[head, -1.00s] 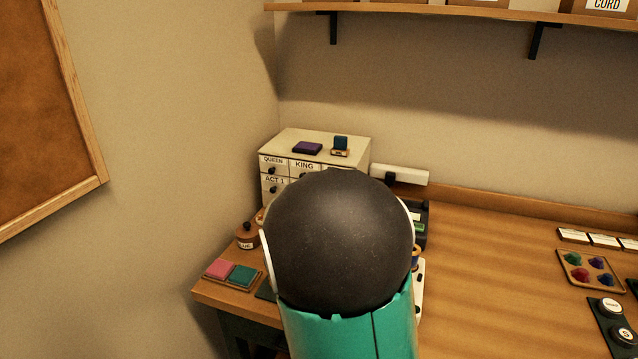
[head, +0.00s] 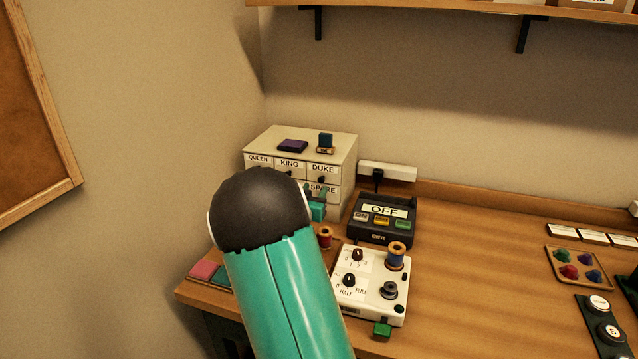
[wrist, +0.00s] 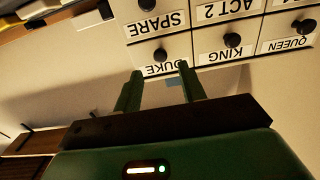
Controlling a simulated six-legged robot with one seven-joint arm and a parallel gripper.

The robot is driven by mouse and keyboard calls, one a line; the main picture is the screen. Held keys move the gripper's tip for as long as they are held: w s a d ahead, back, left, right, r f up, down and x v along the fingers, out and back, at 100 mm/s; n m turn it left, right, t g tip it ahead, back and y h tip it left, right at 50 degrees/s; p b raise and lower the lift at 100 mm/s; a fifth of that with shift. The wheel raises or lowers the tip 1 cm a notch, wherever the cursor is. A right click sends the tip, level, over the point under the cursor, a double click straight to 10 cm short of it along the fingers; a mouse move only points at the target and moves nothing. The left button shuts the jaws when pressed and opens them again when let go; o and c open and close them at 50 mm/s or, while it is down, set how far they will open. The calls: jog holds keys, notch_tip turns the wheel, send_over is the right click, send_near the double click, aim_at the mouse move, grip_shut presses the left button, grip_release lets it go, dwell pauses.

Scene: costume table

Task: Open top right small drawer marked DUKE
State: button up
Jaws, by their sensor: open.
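The drawer marked DUKE (head: 322,169) is the top right drawer of a cream drawer cabinet (head: 344,165) at the back left of the table. It looks shut, and its dark round knob (head: 321,180) shows below the label. In the wrist view the cabinet is upside down, with the DUKE drawer (wrist: 150,68) and its knob (wrist: 160,55) ahead of my fingers. My gripper (wrist: 160,71) is open and empty. Its fingertips point at the DUKE drawer, one either side of the knob's line; I cannot tell if they touch. In the head view my arm hides most of the gripper.
Drawers marked QUEEN (head: 258,159), KING (head: 290,164) and SPARE (head: 323,190) surround it. A purple block (head: 292,146) and a small stand (head: 326,143) sit on top.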

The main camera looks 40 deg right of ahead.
aim_at(320, 180)
jog(key=x, duration=0.5)
jog(key=shift+w+d, duration=0.2)
jog(key=shift+d, duration=0.05)
grip_shut()
